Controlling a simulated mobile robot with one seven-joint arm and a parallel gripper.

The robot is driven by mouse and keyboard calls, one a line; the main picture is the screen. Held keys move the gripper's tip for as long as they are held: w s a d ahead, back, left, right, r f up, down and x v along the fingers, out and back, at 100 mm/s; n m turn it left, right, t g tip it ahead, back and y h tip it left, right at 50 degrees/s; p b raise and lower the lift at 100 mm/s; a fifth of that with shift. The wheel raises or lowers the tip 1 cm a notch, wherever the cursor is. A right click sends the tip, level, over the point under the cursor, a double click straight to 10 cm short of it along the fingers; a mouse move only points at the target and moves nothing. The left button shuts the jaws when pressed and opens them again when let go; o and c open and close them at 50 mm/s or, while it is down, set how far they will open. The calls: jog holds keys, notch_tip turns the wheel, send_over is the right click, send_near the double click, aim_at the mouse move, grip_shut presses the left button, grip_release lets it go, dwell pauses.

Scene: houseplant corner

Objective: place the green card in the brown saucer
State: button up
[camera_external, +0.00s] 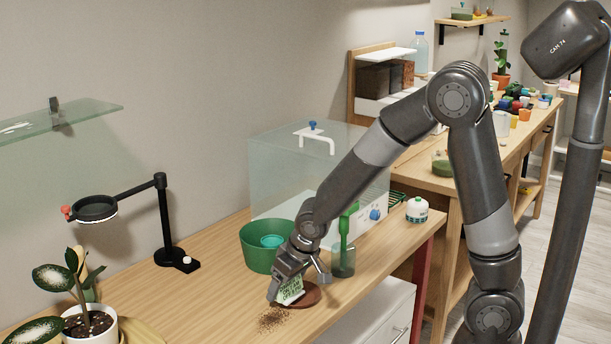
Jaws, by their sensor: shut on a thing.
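The green card (290,291), with pale lettering, is held tilted in my gripper (283,295). My gripper is shut on it, low over the wooden table. The brown saucer (311,297) lies on the table directly behind and to the right of the card. The card overlaps the saucer's left part in this view. I cannot tell whether the card touches the saucer. My gripper hides part of the card and of the saucer's left side.
Spilled soil (272,319) lies in front of the saucer. A green pot (258,246) stands behind my gripper, and a green-handled tool in a glass (343,262) stands to the right. A potted plant (90,325) and black magnifier stand (176,262) are left. The table's middle left is clear.

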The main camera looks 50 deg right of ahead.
jog(key=o, duration=1)
jog(key=shift+f, duration=0.1)
jog(key=v, duration=1.3)
jog(key=shift+t, duration=0.5)
jog(key=s+d+r, duration=0.2)
jog(key=s, duration=0.3)
jog(key=s+d+r, duration=0.3)
jog(key=s, duration=0.3)
jog(key=s+d+r, duration=0.3)
jog(key=s, duration=0.3)
jog(key=shift+s+r, duration=0.2)
jog(key=shift+r, duration=0.05)
